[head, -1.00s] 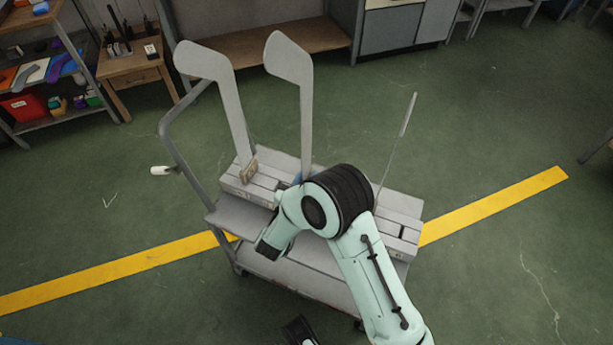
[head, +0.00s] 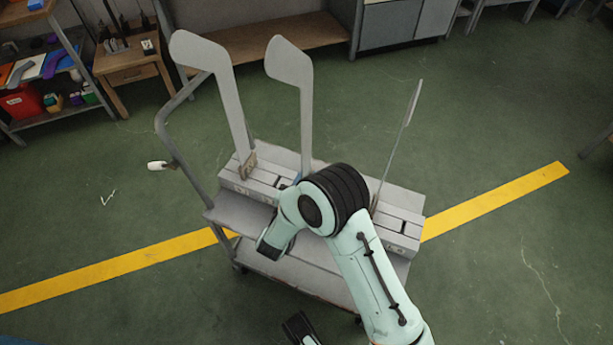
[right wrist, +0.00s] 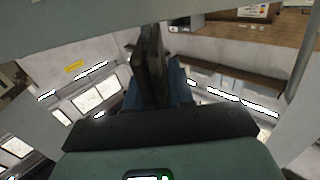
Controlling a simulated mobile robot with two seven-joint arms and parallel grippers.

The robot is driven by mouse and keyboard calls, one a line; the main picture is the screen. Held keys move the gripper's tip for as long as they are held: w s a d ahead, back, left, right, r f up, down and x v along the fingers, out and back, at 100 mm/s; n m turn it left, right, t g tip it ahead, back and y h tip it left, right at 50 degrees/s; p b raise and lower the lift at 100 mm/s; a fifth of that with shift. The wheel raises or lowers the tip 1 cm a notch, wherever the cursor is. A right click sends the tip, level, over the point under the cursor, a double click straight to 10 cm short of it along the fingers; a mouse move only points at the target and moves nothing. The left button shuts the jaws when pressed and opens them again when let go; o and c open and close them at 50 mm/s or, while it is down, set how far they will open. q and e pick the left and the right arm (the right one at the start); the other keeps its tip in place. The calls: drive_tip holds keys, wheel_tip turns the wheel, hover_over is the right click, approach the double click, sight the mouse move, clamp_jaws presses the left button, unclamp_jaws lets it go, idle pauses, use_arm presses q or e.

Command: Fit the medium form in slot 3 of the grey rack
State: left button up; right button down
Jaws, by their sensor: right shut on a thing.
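The grey rack (head: 408,228) lies along the cart top, with dark slots. The pale form in the middle (head: 306,110), which I take as the medium one, stands upright above it. My right gripper (head: 298,179) is mostly hidden behind my arm at that form's lower end. In the right wrist view my gripper (right wrist: 155,85) has blue fingers closed on a dark brown block, apparently the form's foot. The arm hides whether the foot is inside a slot. Another pale form (head: 224,100) stands at the rack's left, with a brown block at its base. A third form (head: 408,120) stands edge-on at the right.
The cart (head: 225,214) has lower shelves and a handle rail (head: 172,140) on its left. A shelf unit with coloured items (head: 45,85) and a small wooden table (head: 130,62) stand at the back left. The floor to the right is clear.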

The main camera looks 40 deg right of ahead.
use_arm(q)
drive_tip(key=shift+f+b, duration=0.45)
drive_tip(key=shift+f, duration=0.15)
use_arm(e)
drive_tip(key=shift+f, duration=0.85)
drive_tip(key=c, duration=0.9)
unclamp_jaws()
drive_tip(key=shift+s+a, duration=0.2)
drive_tip(key=shift+a, duration=0.3)
use_arm(q)
drive_tip(key=r, duration=0.1)
drive_tip(key=p, duration=0.1)
drive_tip(key=w+r+p, duration=0.1)
drive_tip(key=shift+a+r+t, duration=0.3)
drive_tip(key=shift+r, duration=0.05)
use_arm(e)
drive_tip(key=v, duration=1.2)
drive_tip(key=shift+s, duration=0.15)
drive_tip(key=shift+a, duration=0.1)
